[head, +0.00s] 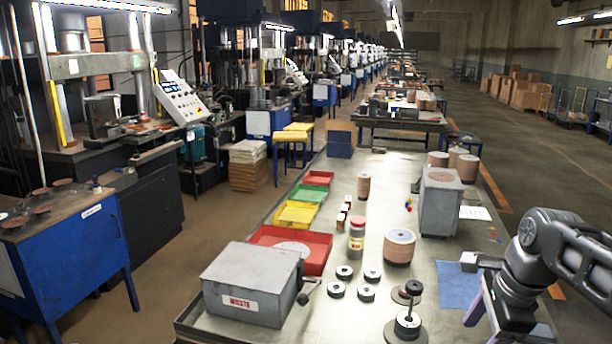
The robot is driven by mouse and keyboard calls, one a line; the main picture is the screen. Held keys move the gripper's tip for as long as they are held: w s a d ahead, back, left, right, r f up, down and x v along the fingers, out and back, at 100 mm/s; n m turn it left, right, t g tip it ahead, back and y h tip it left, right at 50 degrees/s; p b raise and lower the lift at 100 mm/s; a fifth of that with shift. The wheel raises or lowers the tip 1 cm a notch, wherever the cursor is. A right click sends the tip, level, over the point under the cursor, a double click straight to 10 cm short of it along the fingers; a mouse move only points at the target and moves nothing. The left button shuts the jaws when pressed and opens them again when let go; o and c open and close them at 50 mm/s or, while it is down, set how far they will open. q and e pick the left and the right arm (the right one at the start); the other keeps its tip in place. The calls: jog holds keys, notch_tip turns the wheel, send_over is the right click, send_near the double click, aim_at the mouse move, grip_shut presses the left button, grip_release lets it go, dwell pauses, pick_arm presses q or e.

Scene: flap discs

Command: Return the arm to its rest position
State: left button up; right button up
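My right arm (560,255) comes in from the right edge, bent over the near right part of the metal bench. Its gripper (478,305) points down and toward the front, with purple parts showing beside a blue cloth (457,284). I cannot make out the gap between its fingers, and I see nothing clearly held. My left arm and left gripper are not in view.
A grey waste box (250,285), coloured trays (296,214), disc stacks (399,246), several dark rings (366,293) and a spindle with discs (407,325) stand on the bench (430,270). A grey box (439,203) stands beyond the cloth.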

jog(key=w+a+f+n+t, duration=0.3)
jog(key=w+a+f+n, duration=0.1)
jog(key=w+f+n, duration=0.3)
jog(key=s+a+f+n+y, duration=0.1)
jog(key=a+f+n, duration=0.4)
jog(key=f, duration=0.6)
jog(key=s+a+f+n+y, duration=0.1)
jog(key=a+f+n, duration=0.3)
jog(key=a+f, duration=0.5)
jog(key=s+a+f+n+g, duration=0.1)
jog(key=s+a+f+g, duration=0.1)
jog(key=s+f, duration=0.7)
jog(key=s+a+f+n+g+y, duration=0.1)
jog(key=s+a+f+g, duration=0.2)
jog(key=s+f, duration=0.6)
jog(key=s+a, duration=0.2)
jog(key=s, duration=0.3)
jog(key=shift+s+a+f+n, duration=0.3)
jog(key=shift+s, duration=0.05)
jog(key=shift+c, duration=0.3)
